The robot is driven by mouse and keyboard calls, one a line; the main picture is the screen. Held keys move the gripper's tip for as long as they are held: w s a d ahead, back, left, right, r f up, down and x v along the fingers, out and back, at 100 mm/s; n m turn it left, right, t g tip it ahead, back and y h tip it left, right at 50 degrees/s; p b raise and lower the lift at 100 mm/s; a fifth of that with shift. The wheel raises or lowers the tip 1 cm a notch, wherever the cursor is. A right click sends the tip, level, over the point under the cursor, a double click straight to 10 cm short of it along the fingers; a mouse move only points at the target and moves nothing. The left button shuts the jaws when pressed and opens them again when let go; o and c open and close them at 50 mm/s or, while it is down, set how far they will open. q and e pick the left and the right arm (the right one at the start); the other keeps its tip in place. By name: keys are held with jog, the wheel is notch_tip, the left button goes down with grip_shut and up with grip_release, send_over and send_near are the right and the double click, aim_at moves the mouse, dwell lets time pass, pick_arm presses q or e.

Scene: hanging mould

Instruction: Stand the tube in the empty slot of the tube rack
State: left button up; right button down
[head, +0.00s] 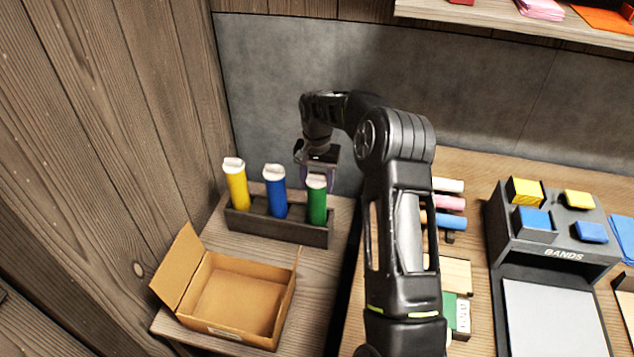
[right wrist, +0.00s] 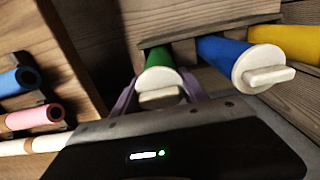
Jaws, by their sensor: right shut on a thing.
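The tube rack (head: 280,230) is a dark wooden block on the left part of the worktop. A yellow tube (head: 238,190), a blue tube (head: 277,195) and a green tube (head: 317,205) stand in it side by side, each with a white cap. My right gripper (head: 318,177) is shut on the green tube near its cap. In the right wrist view, its purple fingers (right wrist: 160,92) lie on both sides of the green tube (right wrist: 158,72). The green tube looks upright, its lower end inside the rack's right slot; its base is hidden. My left gripper is not in view.
An open cardboard box (head: 235,295) stands in front of the rack. A wooden wall rises at the left. Pink, white and blue rolls (head: 449,203) and a BANDS holder (head: 555,235) are right of my arm. A shelf (head: 520,25) hangs at the top right.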

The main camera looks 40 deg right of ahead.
jog(key=shift+f, duration=0.45)
jog(key=c, duration=0.5)
grip_release()
jog(key=shift+f, duration=0.1)
